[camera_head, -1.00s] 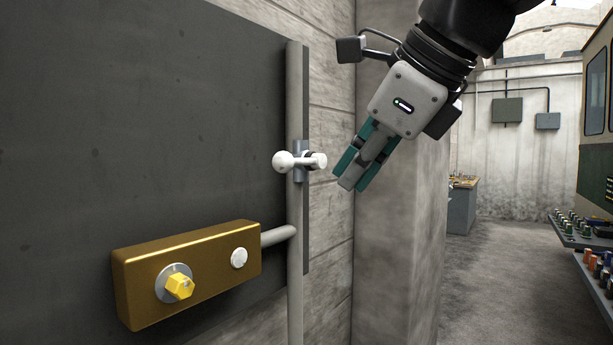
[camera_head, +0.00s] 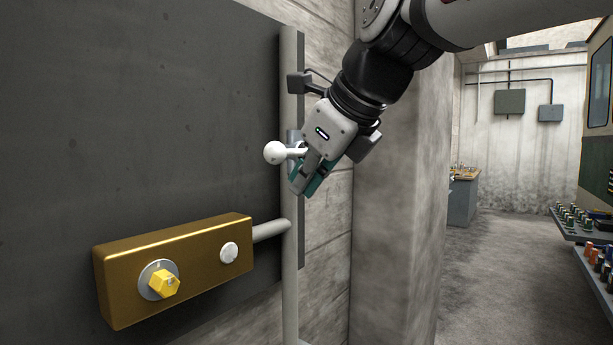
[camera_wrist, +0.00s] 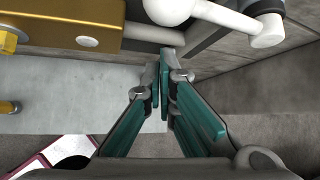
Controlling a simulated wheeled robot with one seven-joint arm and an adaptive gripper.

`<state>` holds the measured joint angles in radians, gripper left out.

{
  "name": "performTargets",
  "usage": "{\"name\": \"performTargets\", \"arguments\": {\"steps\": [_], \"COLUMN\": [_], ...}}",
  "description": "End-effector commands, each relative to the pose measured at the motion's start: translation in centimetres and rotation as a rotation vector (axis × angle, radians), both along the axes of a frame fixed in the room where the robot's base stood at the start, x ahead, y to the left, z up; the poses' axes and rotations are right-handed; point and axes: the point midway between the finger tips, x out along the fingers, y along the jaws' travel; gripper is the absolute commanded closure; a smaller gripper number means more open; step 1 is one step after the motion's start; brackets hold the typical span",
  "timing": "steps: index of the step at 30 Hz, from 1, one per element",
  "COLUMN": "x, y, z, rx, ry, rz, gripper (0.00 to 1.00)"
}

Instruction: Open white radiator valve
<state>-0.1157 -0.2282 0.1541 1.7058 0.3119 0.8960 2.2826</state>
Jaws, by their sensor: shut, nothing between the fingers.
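The white radiator valve (camera_head: 275,152) sits on a vertical grey pipe beside the dark panel; its round knob faces left, and its right part is hidden behind my gripper in the head view. In the wrist view the white valve knob (camera_wrist: 168,10) is at the top edge, with a white arm running right to a stubby end (camera_wrist: 267,30). My gripper (camera_head: 300,186) is just right of and below the valve, its teal fingers pointing down-left. In the wrist view the fingertips (camera_wrist: 165,72) are together and empty, below the valve. I cannot tell whether the gripper touches it.
A brass box (camera_head: 175,268) with a yellow knob (camera_head: 165,283) and a white button is at lower left, joined to the pipe (camera_head: 291,250). A concrete pillar (camera_head: 400,220) stands right of the pipe. Open floor (camera_head: 490,270) lies farther right, beside shelves of small coloured parts.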

Motion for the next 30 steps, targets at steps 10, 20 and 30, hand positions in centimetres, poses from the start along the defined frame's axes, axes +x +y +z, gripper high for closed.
{"name": "performTargets", "arguments": {"steps": [10, 20, 30], "x": [0.1, 0.1, 0.0], "y": [1.0, 0.9, 0.4], "z": [1.5, 1.6, 2.2], "rx": [-0.001, 0.002, 0.031], "ry": [0.002, 0.005, 0.041], "rz": [-0.001, -0.001, -0.001], "gripper": [1.0, 1.0, 1.0]}}
